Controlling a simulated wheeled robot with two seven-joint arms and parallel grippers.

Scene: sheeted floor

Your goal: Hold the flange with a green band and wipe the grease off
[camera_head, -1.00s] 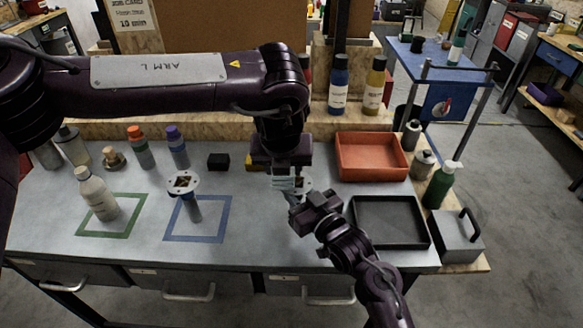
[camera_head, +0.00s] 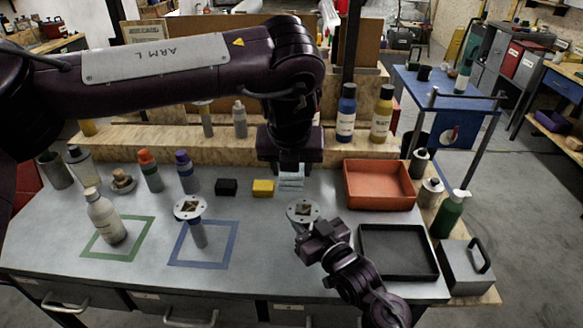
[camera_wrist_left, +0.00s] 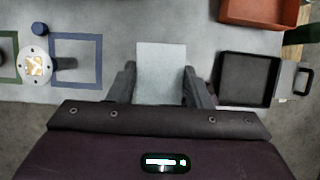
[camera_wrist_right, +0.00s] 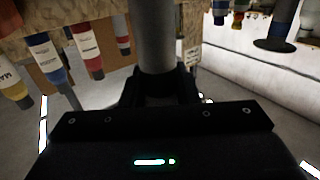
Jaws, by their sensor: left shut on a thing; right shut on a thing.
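My right gripper (camera_head: 318,238) is shut on the stem of a flange (camera_head: 303,210), held upright above the bench with its round metal plate on top. The grey stem (camera_wrist_right: 157,35) fills the jaws in the right wrist view. No green band can be made out on it. My left gripper (camera_head: 291,168) is shut on a pale grey-blue cloth (camera_wrist_left: 161,72), which shows just behind and above the held flange, apart from it. A second flange (camera_head: 190,208) stands upright inside the blue square outline (camera_head: 232,245).
A white bottle (camera_head: 105,215) stands in the green outline (camera_head: 88,253). A red-orange tray (camera_head: 380,203), a dark tray (camera_head: 398,276) and a grey box (camera_head: 466,268) are on the right. Black (camera_head: 226,187) and yellow (camera_head: 263,188) blocks lie behind. The bench centre is clear.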

